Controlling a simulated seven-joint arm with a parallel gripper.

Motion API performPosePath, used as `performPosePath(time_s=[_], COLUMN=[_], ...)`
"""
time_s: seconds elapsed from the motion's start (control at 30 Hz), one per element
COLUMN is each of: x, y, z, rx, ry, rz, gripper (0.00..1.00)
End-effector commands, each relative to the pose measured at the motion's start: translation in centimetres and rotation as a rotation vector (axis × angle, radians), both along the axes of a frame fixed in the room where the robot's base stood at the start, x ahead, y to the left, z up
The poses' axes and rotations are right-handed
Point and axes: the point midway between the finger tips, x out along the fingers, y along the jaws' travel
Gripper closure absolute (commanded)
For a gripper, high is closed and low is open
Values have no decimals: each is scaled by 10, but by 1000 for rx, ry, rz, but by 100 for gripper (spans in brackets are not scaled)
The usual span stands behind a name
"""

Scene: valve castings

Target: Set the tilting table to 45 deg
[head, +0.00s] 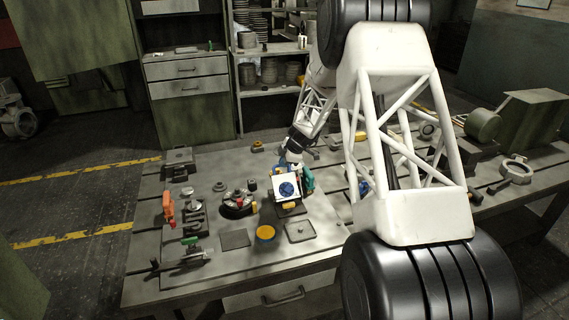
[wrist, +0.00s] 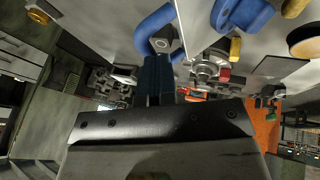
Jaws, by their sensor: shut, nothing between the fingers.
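The tilting table (head: 291,206) stands near the middle of the bench. Its pale top plate faces the head camera at a slant and bears a round blue part (head: 286,188). A teal-green piece (head: 308,180) shows at its right side and a small yellow piece (head: 289,206) at its front. I cannot read its angle. My gripper (head: 292,164) is just behind the top of the tilting table, partly hidden. In the wrist view, my gripper (wrist: 158,67) is shut and empty, its tips close to a curved blue part (wrist: 154,27) with a grey square-ended piece. I cannot tell whether they touch.
An orange-topped round piece (head: 265,233), a dark flat plate (head: 234,239) and a shallow grey tray (head: 300,231) lie in front. Clamps and fittings stand left, including an orange tool (head: 168,208). A green machine (head: 484,124) stands far right. My arm hides part of the bench.

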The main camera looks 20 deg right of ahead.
Motion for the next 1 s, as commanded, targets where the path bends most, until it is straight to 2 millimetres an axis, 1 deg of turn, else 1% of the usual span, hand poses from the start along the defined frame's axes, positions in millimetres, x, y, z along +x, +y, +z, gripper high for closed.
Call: performPosePath(time_s=[0.1, 0.27, 0.73, 1.0], x=[7, 12, 9, -1], y=[0, 0, 0, 0], z=[-5, -7, -5, 4], rx=[0, 0, 0, 0], ry=[0, 0, 0, 0], rz=[1, 0, 0, -1], gripper=[100, 100, 100, 100])
